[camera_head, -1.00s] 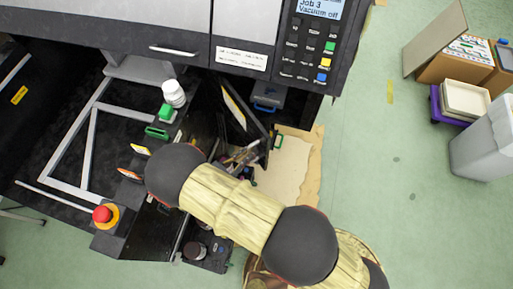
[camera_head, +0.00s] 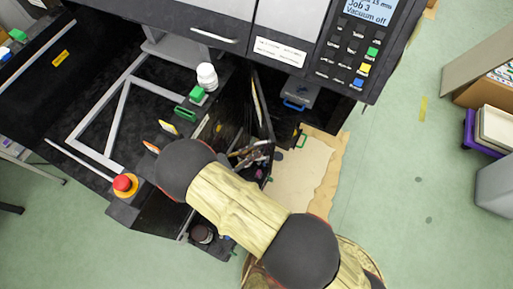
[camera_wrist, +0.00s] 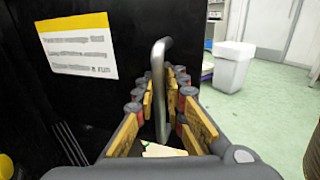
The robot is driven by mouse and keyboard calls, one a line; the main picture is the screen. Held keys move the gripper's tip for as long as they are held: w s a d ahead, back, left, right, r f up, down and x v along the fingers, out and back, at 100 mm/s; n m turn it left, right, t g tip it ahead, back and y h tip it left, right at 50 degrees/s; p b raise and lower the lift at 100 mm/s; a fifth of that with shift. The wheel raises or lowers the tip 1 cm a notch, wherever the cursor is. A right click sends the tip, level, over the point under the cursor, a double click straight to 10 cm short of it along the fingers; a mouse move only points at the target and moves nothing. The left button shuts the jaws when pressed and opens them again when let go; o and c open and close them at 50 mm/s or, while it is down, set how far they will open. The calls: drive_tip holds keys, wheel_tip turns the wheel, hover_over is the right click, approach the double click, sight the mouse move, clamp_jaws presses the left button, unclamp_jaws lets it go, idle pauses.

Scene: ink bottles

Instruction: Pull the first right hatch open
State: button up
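The hatch (camera_head: 258,108) is a black panel standing swung out from the machine's front, seen nearly edge-on in the head view. In the wrist view the dark hatch panel (camera_wrist: 70,95) carries a yellow and white label (camera_wrist: 78,47). A grey metal bar handle (camera_wrist: 158,90) stands upright on it. My gripper (camera_wrist: 161,95) has its yellow-padded fingers on either side of the handle, with a narrow gap visible. In the head view my gripper (camera_head: 256,152) is by the hatch's free end, partly hidden by my arm.
Behind the hatch is an opening with a grey box with a blue handle (camera_head: 296,100). A red stop button (camera_head: 125,184), a white-capped bottle (camera_head: 207,76) and a dark bottle (camera_head: 202,234) are left of my arm.

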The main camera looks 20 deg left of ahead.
sight(267, 130)
drive_tip(key=o, duration=0.3)
wheel_tip(267, 130, up, 10)
drive_tip(key=shift+r, duration=0.1)
idle(0.7)
